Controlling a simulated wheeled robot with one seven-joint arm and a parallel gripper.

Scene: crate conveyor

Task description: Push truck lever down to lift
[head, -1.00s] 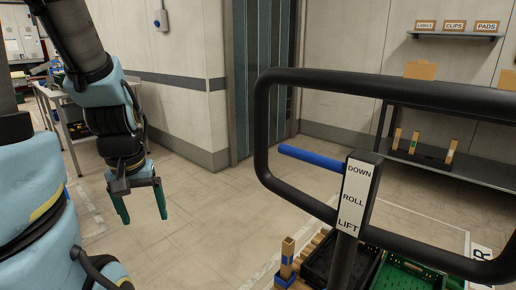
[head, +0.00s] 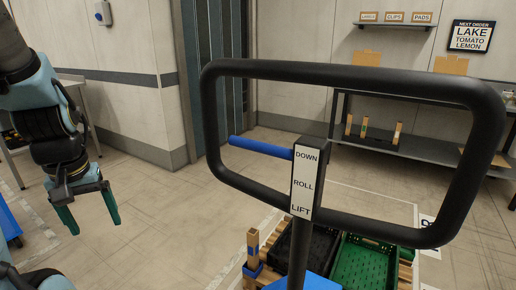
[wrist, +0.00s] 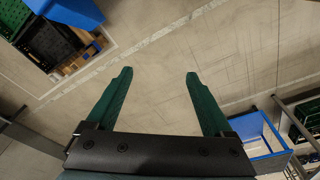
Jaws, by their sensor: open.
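The truck lever (head: 260,147) is a blue bar sticking out to the left from a post at the truck's handle. Its outer end is level with the DOWN mark or slightly above it, on a white plate (head: 304,183) reading DOWN, ROLL, LIFT. A black loop handle (head: 350,72) frames the lever. My gripper (head: 90,218) hangs left of the handle, clear of the lever, with its green fingers pointing down. In the wrist view my gripper (wrist: 158,80) is open and empty above bare floor; the lever is not visible there.
Black (head: 302,250) and green (head: 368,262) crates sit on a wooden pallet behind the handle. A dark shelf table (head: 430,148) stands at the back wall. Floor between gripper and handle is clear.

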